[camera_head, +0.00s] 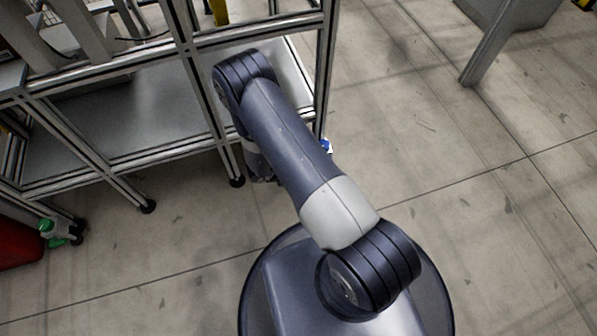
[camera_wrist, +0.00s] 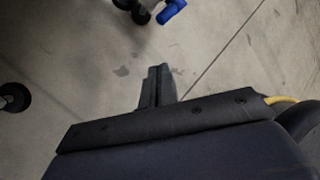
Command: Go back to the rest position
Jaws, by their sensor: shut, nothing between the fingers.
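My gripper (camera_wrist: 157,86) shows in the wrist view with its two dark fingers together, shut and empty. It points down toward the bare concrete floor. In the head view my arm reaches up and left from my base toward a metal frame, then bends down. The gripper itself is hidden behind the arm there. No other task object is named.
An aluminium-profile frame (camera_head: 187,48) with a grey shelf (camera_head: 120,120) stands close to my arm on the left. A green bottle-like item (camera_head: 52,232) and a red object (camera_head: 18,243) are at the lower left. Open concrete floor (camera_head: 480,220) lies to the right.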

